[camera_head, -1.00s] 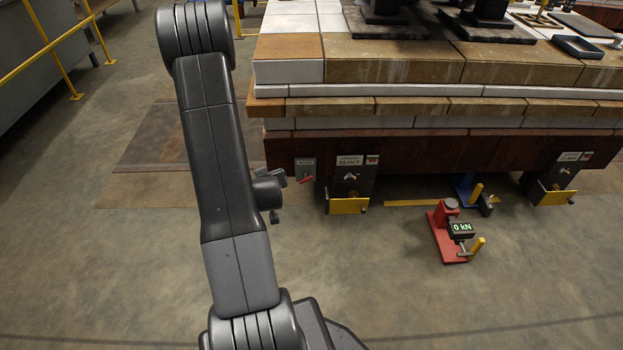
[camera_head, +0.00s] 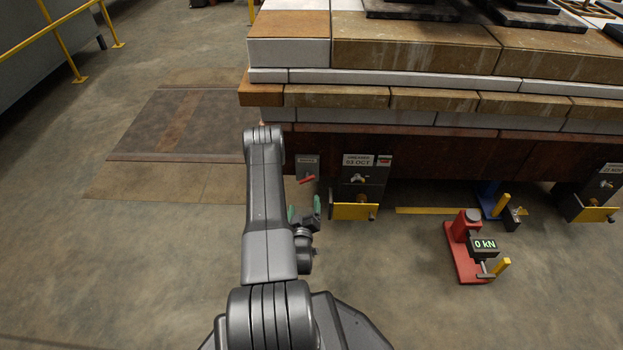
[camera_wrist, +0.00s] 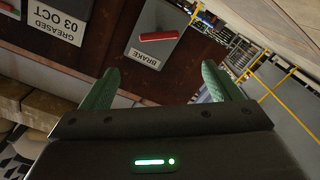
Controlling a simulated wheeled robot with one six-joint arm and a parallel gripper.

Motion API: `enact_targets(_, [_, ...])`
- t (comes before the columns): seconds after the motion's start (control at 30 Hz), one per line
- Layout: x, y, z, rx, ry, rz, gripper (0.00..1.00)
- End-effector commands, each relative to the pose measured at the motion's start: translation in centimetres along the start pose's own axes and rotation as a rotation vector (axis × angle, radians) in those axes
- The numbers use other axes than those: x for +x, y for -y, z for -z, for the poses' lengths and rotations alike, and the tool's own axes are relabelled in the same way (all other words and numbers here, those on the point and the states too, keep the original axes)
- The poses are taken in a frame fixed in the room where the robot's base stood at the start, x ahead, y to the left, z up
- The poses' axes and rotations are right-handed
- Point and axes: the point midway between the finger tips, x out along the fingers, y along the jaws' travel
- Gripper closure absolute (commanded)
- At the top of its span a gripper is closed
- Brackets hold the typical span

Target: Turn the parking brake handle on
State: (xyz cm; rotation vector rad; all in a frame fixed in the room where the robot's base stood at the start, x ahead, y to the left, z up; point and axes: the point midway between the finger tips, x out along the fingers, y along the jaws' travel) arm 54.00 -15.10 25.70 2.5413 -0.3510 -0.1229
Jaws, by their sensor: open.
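The parking brake handle is a short red bar (camera_head: 307,180) on a grey plate (camera_head: 308,165) on the dark side beam. In the wrist view the red handle (camera_wrist: 158,36) lies nearly level across its plate, beside an upside-down BRAKE label (camera_wrist: 145,59). My gripper (camera_head: 304,209) has green fingers spread apart and stands in front of and a little below the handle in the head view. In the wrist view my open gripper (camera_wrist: 160,70) has the handle beyond and between its fingertips. Nothing is between the fingers, and they appear apart from the handle.
A unit with a "03 OCT" label (camera_head: 360,162) and a yellow front plate (camera_head: 349,211) is just right of the brake plate. A red jack with a "0 kN" display (camera_head: 485,245) stands on the floor further right. Open floor lies at left, with yellow railings (camera_head: 58,36) beyond.

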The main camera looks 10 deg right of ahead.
Motion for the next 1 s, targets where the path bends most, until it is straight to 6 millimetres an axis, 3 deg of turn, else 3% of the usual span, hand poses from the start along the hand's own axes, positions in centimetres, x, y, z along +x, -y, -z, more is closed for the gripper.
enact_targets(0.23, [1.2,0.2,-0.5,-0.007,-0.013,-0.012,0.16])
enact_targets(0.7, [10.6,0.2,-0.5,-0.007,-0.014,-0.011,0.16])
enact_targets(1.0, [13.4,0.1,-0.3,-0.008,-0.01,-0.009,0.16])
